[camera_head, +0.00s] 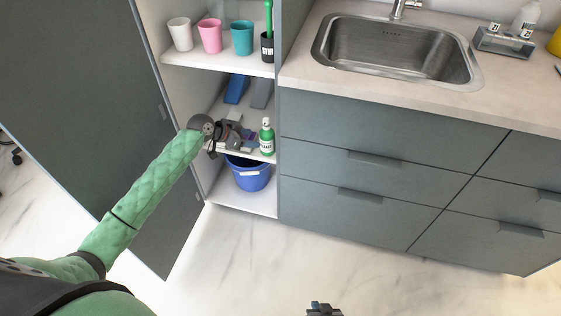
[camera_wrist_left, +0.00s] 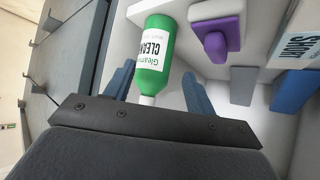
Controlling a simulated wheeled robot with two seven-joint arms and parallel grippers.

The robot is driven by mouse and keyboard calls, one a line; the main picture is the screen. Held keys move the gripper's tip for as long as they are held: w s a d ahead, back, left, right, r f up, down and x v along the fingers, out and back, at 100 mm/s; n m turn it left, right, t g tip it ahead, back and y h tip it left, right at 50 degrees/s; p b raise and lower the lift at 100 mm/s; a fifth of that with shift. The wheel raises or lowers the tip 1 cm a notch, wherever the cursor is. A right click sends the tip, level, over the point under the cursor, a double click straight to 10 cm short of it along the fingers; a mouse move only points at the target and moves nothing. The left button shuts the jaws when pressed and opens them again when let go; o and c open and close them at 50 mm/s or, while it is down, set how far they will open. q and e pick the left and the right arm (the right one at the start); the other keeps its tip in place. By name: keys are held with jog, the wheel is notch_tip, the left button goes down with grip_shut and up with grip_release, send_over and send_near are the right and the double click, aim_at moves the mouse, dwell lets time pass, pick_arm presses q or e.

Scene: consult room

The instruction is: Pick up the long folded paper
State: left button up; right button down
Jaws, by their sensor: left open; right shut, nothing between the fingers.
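I cannot make out a long folded paper in either view. My left gripper (camera_head: 246,136) reaches into the open cabinet at its middle shelf and is open. In the left wrist view its two blue-grey fingers stand on either side of a green bottle with a white label (camera_wrist_left: 154,52). I cannot tell whether they touch it. In the head view the green bottle (camera_head: 266,138) stands upright at the shelf's right front, just right of the gripper. My right gripper (camera_head: 322,309) shows only in part at the bottom edge and is shut and empty, far from the cabinet.
Cups, including a pink one (camera_head: 209,36), stand on the upper shelf. A blue object (camera_head: 236,88) and a grey one lie deeper on the middle shelf. A blue bucket (camera_head: 249,175) is below. The open door (camera_head: 90,110) is left; drawers (camera_head: 370,165) are right.

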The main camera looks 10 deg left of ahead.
aim_at(267, 139)
pick_arm(q)
jog(key=shift+w+d+f, duration=0.3)
jog(key=shift+w+d, duration=0.05)
jog(key=shift+d, duration=0.2)
jog(key=shift+w+d+f, duration=0.25)
jog(key=shift+w+d, duration=0.1)
jog(key=shift+d, duration=0.2)
jog(key=shift+x, duration=2.7)
jog(key=shift+d+r, duration=0.2)
jog(key=shift+c, duration=0.2)
jog(key=c, duration=0.8)
jog(key=shift+r, duration=0.1)
